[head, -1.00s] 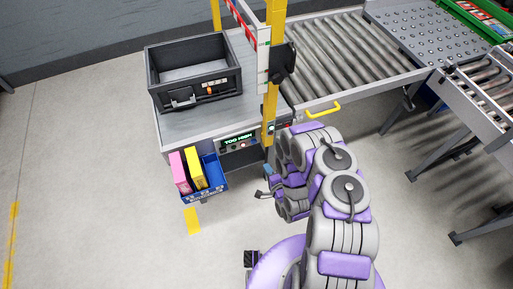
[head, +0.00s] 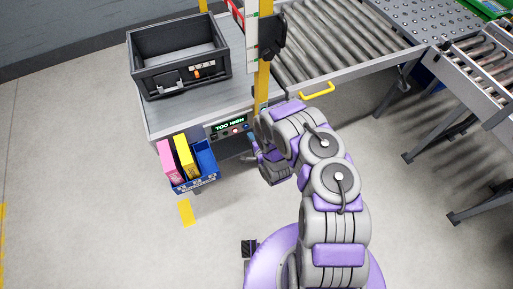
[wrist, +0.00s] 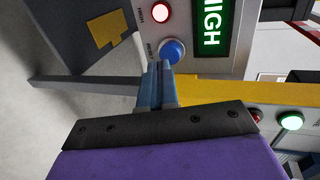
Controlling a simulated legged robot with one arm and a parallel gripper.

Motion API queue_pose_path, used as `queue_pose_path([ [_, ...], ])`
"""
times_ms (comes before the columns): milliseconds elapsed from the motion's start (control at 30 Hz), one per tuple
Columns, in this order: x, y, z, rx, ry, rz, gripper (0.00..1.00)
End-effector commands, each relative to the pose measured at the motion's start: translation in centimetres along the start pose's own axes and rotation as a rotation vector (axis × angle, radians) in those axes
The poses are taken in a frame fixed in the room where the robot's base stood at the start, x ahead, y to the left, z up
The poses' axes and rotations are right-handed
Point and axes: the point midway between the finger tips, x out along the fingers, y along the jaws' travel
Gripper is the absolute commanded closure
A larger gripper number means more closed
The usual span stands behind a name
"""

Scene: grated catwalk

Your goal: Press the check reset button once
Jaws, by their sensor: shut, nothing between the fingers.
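The control panel on the front of the bench shows a lit green display (head: 229,123) reading "TOO HIGH". In the wrist view, part of the display (wrist: 210,25) shows beside a round blue button (wrist: 173,50) and a lit red light (wrist: 160,12). The blue button's label is partly hidden and hard to read. My gripper (wrist: 158,68) is shut and empty, with its blue-grey fingertips right at the near edge of the blue button. I cannot tell whether they touch it. In the head view, my arm hides much of the gripper at the panel's right side.
A dark grey open bin (head: 180,58) stands on the bench (head: 215,97). A blue rack (head: 205,160) with pink and yellow boxes hangs left of the panel. A yellow post (head: 262,85) stands right of the panel. A roller conveyor (head: 335,40) runs off to the right.

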Motion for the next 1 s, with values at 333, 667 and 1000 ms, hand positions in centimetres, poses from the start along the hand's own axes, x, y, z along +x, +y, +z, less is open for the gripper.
queue_pose_path([
  [333,2.8,-0.7,0.0,0.000,0.000,0.004,1.00],
  [667,2.8,-0.8,0.0,0.000,0.000,0.004,1.00],
  [1000,3.7,-1.6,0.1,0.006,0.001,0.002,1.00],
])
